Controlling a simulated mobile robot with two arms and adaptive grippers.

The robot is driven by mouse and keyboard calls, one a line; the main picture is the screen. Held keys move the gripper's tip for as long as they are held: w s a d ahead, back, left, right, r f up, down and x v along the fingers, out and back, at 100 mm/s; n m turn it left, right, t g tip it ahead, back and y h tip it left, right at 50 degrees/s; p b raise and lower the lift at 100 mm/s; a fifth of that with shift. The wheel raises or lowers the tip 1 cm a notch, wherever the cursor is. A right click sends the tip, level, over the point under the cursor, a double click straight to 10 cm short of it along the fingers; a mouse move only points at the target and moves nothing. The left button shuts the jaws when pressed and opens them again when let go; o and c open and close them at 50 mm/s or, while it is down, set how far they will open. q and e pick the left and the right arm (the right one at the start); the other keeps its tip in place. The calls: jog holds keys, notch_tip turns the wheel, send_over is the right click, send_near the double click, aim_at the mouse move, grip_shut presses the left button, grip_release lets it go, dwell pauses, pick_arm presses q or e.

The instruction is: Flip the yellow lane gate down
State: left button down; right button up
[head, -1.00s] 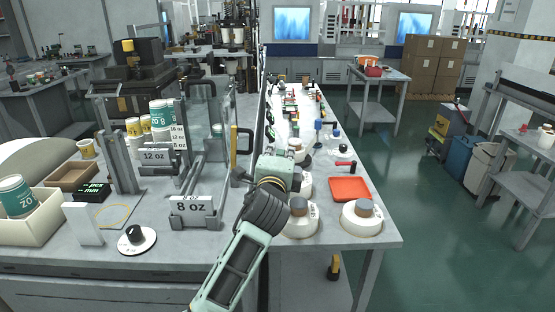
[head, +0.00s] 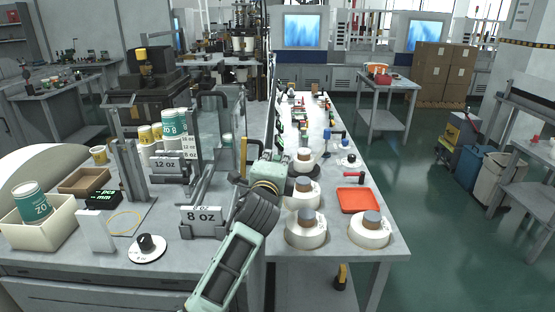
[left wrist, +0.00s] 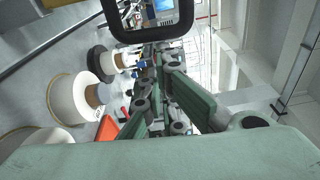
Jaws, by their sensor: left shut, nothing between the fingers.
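The yellow lane gate (head: 243,156) stands upright at the right side of the lane fixture, beside the table's inner edge. My left gripper (head: 240,181) is just below and in front of it in the head view, partly hidden by its own wrist; whether it touches the gate I cannot tell. In the left wrist view its green fingers (left wrist: 166,62) are shut and empty, with a dark loop (left wrist: 150,36) just beyond the tips. The 8 oz lane sign (head: 203,216) and 12 oz lane sign (head: 169,165) face me. My right gripper is not in view.
White spools (head: 306,236) and a red tray (head: 358,200) are on the table to the right. A black knob on a white disc (head: 147,248) and a box with a green cup (head: 32,205) are at the left. Stacked cups (head: 172,124) stand behind the lanes.

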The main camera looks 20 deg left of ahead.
pick_arm(q)
jog(key=shift+r, duration=0.15)
jog(key=shift+a+r+n, duration=0.15)
jog(key=shift+a+n, duration=0.05)
jog(key=shift+n, duration=0.1)
jog(key=shift+s+a+r+n+p, duration=0.1)
jog(key=shift+a+r+n+p, duration=0.1)
jog(key=shift+r+n+p, duration=0.15)
jog(key=s+a+r+n+p, duration=0.1)
jog(key=a+n, duration=0.3)
jog(key=s+a+r+n+t+y+p, duration=0.1)
jog(key=a+n, duration=0.2)
jog(key=n, duration=0.1)
jog(key=s+a+r+n+p, duration=0.1)
jog(key=a+n, duration=0.3)
jog(key=shift+s+a+r+n+y+p, duration=0.1)
jog(key=shift+s+a+n+y+p, duration=0.1)
jog(key=shift+a+n+y+p, duration=0.15)
jog(key=shift+s+a+f, duration=0.1)
jog(key=shift+a+f, duration=0.05)
jog(key=shift+a, duration=0.3)
jog(key=shift+s+a+f, duration=0.1)
jog(key=shift+a+f, duration=0.05)
jog(key=shift+a, duration=0.25)
jog(key=shift+r, duration=0.1)
